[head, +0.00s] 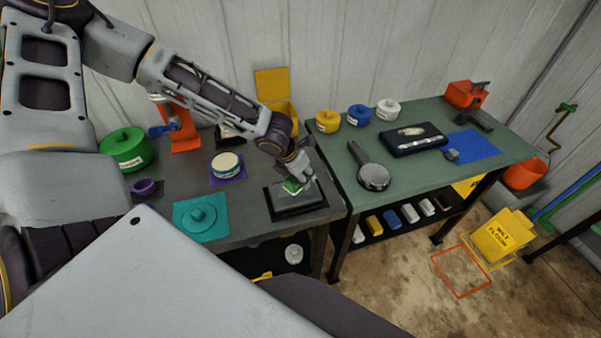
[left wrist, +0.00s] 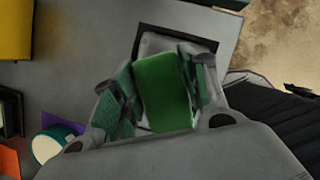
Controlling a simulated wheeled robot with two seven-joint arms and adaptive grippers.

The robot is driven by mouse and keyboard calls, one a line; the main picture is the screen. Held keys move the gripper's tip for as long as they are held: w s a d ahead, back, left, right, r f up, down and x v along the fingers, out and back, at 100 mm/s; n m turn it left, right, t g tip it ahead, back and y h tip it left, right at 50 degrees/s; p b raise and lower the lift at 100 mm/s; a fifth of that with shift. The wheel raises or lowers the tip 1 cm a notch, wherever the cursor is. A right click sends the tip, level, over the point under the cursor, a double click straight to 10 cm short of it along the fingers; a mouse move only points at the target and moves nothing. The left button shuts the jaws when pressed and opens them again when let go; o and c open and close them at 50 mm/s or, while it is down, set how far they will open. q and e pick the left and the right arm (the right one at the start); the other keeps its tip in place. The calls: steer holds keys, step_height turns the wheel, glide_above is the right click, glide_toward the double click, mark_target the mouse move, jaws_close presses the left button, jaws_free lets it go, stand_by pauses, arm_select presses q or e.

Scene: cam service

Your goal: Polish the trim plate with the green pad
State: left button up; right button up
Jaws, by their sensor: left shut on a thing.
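The green pad (head: 292,186) is in my left gripper (head: 297,178), whose fingers are shut on its sides. In the left wrist view the pad (left wrist: 163,92) fills the space between the two fingers (left wrist: 163,95). The trim plate (head: 302,196) is a light grey plate in a dark holder (head: 283,215) at the right end of the grey table. The pad is over the plate; I cannot tell if it touches. In the left wrist view part of the plate (left wrist: 160,43) shows beyond the pad. My right gripper is not in view.
The grey table (head: 245,226) also holds a teal mat (head: 183,229), a tin on a purple mat (head: 226,165), a green round container (head: 126,150) and an open yellow box (head: 276,82). A green-topped bench (head: 420,177) with a magnifier (head: 373,177) stands at right.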

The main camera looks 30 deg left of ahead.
arm_select(q)
steer(key=shift+f+b, duration=0.45)
steer(key=shift+f, duration=0.4)
stand_by(0.3)
stand_by(0.3)
steer(key=shift+p, duration=0.5)
